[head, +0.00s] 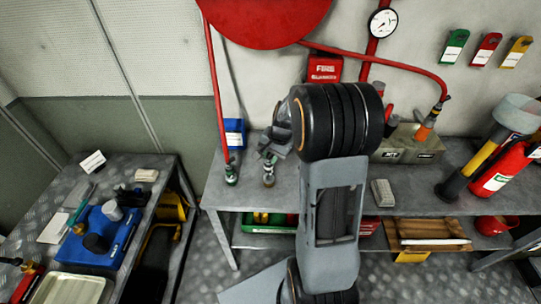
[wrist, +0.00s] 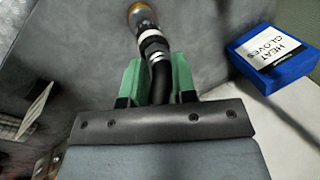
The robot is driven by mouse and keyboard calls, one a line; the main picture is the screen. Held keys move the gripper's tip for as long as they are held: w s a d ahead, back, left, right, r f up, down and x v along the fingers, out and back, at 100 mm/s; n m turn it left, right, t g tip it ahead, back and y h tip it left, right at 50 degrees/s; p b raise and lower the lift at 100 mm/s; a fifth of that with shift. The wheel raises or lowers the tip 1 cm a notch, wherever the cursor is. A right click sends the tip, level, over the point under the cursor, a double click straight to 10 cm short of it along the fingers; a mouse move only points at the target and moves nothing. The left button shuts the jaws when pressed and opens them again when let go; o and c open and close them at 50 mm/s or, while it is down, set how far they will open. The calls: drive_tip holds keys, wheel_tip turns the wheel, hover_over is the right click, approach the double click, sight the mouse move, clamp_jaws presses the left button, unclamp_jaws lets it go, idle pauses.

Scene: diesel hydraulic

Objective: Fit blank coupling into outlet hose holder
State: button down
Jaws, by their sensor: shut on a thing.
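In the wrist view my gripper (wrist: 157,78), with green fingertips, is shut on a black hose-like piece (wrist: 160,82). The piece curves away to a fitting with pale bands (wrist: 153,44) and a brass-coloured end (wrist: 143,18). I cannot tell whether this is the blank coupling. In the head view my arm mostly hides the gripper and what it holds. I cannot tell which thing is the outlet hose holder.
A blue heat gloves box (wrist: 275,58) is right of my gripper in the wrist view, and also on the back bench in the head view (head: 234,132). A side table (head: 140,185) holds a blue case (head: 100,236). A red extinguisher (head: 505,170) stands at right.

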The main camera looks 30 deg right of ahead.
drive_tip(key=shift+f+b, duration=1.1)
drive_tip(key=shift+f, duration=0.4)
idle(0.5)
drive_tip(key=c, duration=0.8)
unclamp_jaws()
drive_tip(key=shift+c, duration=0.2)
drive_tip(key=shift+r, duration=0.1)
drive_tip(key=v, duration=1.3)
drive_tip(key=shift+r, duration=0.35)
drive_tip(key=s+a+f+n+t+h, duration=0.1)
drive_tip(key=s+a+n+h, duration=0.1)
drive_tip(key=s+a+n, duration=0.8)
drive_tip(key=shift+s+a+f+n+t, duration=0.4)
drive_tip(key=shift+s+a, duration=1.2)
drive_tip(key=shift+s, duration=0.3)
